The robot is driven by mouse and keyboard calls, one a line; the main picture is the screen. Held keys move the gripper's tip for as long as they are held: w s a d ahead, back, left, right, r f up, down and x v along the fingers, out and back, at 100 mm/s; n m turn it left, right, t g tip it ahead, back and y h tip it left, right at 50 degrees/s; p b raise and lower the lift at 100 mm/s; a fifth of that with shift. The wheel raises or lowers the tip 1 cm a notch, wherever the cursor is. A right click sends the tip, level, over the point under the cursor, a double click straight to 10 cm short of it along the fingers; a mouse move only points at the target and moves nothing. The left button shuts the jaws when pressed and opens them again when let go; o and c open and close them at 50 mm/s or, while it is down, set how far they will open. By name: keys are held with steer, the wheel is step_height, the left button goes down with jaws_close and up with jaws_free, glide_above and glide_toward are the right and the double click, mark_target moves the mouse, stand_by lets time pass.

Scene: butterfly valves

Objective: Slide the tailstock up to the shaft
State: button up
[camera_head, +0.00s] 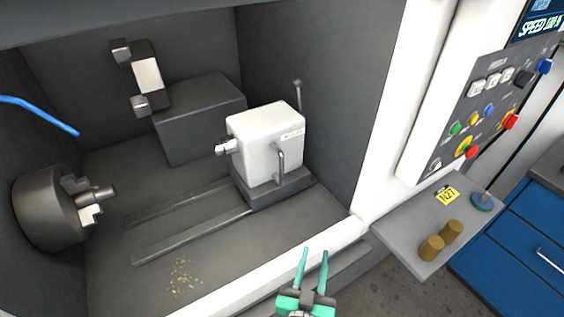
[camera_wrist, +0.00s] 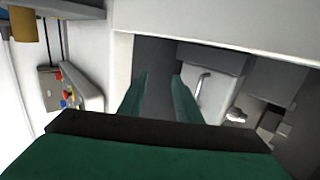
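The white tailstock (camera_head: 268,143) sits on a grey base at the right end of two rails (camera_head: 192,237) inside the lathe. Its metal tip points left, and a curved handle (camera_head: 281,160) shows on its front. The shaft (camera_head: 98,195) is a short metal piece held in the dark chuck (camera_head: 46,210) at the left. A wide gap lies between tailstock and shaft. My gripper (camera_head: 314,254) is open and empty, outside the lathe opening, below and right of the tailstock. In the wrist view, my gripper (camera_wrist: 160,82) has its fingers apart, with the tailstock (camera_wrist: 212,95) beyond them.
A grey turret block (camera_head: 200,118) stands behind the rails. The white frame (camera_head: 290,262) edges the opening in front. A control panel (camera_head: 480,105) and a shelf (camera_head: 415,250) with brass cylinders (camera_head: 441,237) are at the right. Chips (camera_head: 183,275) lie on the floor before the rails.

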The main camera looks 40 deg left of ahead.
mark_target(281, 163)
steer(key=w+a+r+n+y, duration=0.2)
steer(key=w+a+r+y, duration=0.25)
steer(key=a+r, duration=0.9)
steer(key=shift+g+h, duration=0.4)
steer(key=shift+h, duration=0.05)
steer(key=x, duration=0.8)
steer(key=f+x, duration=0.1)
steer(key=x, duration=0.3)
steer(key=shift+s+a, duration=0.15)
steer(key=shift+a, duration=0.2)
steer(key=shift+c, duration=0.3)
jaws_close()
